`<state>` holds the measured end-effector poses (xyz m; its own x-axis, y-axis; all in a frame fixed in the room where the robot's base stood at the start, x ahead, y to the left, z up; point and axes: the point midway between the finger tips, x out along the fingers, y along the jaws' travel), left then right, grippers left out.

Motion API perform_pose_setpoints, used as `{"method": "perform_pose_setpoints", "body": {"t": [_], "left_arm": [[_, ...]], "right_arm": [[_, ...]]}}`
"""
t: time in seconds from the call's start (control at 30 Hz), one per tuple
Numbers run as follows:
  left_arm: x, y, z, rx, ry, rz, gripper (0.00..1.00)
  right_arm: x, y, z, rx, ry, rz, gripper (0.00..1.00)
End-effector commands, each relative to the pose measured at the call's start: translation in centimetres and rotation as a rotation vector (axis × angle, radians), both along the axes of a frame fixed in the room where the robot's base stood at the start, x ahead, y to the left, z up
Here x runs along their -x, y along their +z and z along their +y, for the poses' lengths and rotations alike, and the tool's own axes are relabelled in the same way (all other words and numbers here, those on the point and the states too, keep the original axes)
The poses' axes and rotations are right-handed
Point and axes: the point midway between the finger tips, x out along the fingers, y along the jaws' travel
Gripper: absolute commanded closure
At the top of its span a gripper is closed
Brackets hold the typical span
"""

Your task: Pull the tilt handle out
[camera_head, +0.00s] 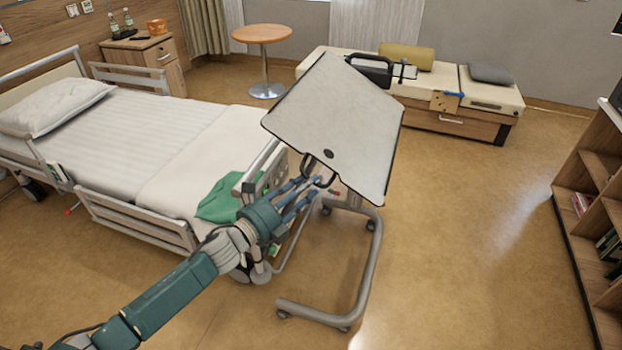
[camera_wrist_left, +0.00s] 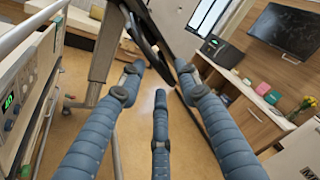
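The overbed table has a pale grey top (camera_head: 335,115) with a dark rim, tilted steeply. The tilt handle (camera_head: 307,162) is a black loop at the lower edge of the top, just below a dark round spot. My left gripper (camera_head: 313,188) reaches in from the left, its blue fingers at the handle's lower part. In the left wrist view, the three fingers (camera_wrist_left: 158,82) are spread, with a dark curved bar (camera_wrist_left: 148,35), likely the handle, just beyond the tips. I cannot tell whether they touch it. My right gripper is not in view.
The bed (camera_head: 150,140) stands at left, with a green cloth (camera_head: 217,203) near its foot, close to my left arm. The table's grey wheeled frame (camera_head: 372,265) stands on the floor. A bookshelf (camera_head: 597,200) is at right. Floor between them is clear.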

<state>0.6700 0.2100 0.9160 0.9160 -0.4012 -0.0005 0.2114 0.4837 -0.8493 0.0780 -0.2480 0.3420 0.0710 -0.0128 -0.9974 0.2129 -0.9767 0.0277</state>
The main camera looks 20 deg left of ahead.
Motion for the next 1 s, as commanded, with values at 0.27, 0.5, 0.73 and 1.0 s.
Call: {"method": "perform_pose_setpoints", "body": {"t": [0.27, 0.5, 0.73, 1.0], "left_arm": [[-2.4, 0.0, -1.0, 0.001, 0.000, 0.000, 0.67], [-2.4, -0.1, -1.1, 0.001, -0.001, 0.001, 0.67], [-2.4, 0.0, -1.1, 0.002, 0.000, 0.001, 1.00], [-2.1, -0.1, -1.1, 0.002, 0.000, 0.002, 1.00]], "right_arm": [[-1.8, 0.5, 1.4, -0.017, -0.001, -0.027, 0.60], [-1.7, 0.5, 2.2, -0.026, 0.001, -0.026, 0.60], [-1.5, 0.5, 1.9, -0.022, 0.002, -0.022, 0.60], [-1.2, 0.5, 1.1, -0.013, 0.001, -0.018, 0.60]]}}
